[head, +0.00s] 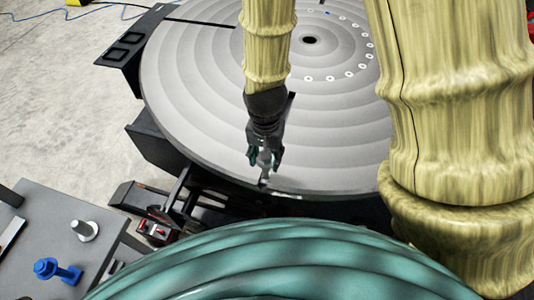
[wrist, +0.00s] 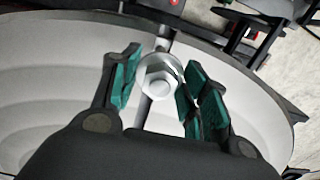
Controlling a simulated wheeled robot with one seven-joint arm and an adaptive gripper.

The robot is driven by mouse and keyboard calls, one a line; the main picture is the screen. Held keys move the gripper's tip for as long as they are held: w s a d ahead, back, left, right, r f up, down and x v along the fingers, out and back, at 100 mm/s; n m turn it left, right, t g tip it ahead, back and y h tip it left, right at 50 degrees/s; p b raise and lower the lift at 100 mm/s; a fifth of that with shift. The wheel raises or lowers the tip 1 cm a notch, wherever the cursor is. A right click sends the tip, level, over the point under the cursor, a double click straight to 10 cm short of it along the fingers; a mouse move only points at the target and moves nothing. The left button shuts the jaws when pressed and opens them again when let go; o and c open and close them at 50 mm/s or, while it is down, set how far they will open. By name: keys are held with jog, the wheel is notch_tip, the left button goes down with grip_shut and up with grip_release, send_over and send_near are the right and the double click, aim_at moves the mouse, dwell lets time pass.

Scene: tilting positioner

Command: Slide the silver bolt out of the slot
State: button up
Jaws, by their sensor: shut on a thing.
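The silver bolt (wrist: 158,76) has a hex head and stands in a slot (wrist: 143,112) of the round grey table plate (head: 190,90), near the plate's front rim. In the wrist view the bolt head sits between the green finger pads of my gripper (wrist: 162,70), which is shut on it. In the head view my gripper (head: 265,160) reaches down to the plate near the slot (head: 264,183). The bolt is mostly hidden there by the fingers. The bolt's lower part is hidden in the wrist view.
A dark frame with red parts (head: 158,232) lies below the plate's left rim. Small white-rimmed holes ring the plate's centre hole (head: 309,40). Most of the plate is bare.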

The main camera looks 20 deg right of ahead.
dwell(0.4)
jog(key=s+a+p, duration=0.1)
jog(key=s, duration=0.1)
jog(key=s+a, duration=0.2)
jog(key=shift+s+a+r+p, duration=0.1)
jog(key=shift+p, duration=0.3)
dwell(0.7)
jog(key=shift+s+a+p, duration=0.35)
jog(key=shift+s+p, duration=0.05)
jog(key=shift+p, duration=1)
jog(key=shift+s+a+p, duration=0.3)
jog(key=shift+s+p, duration=0.15)
jog(key=shift+p, duration=0.7)
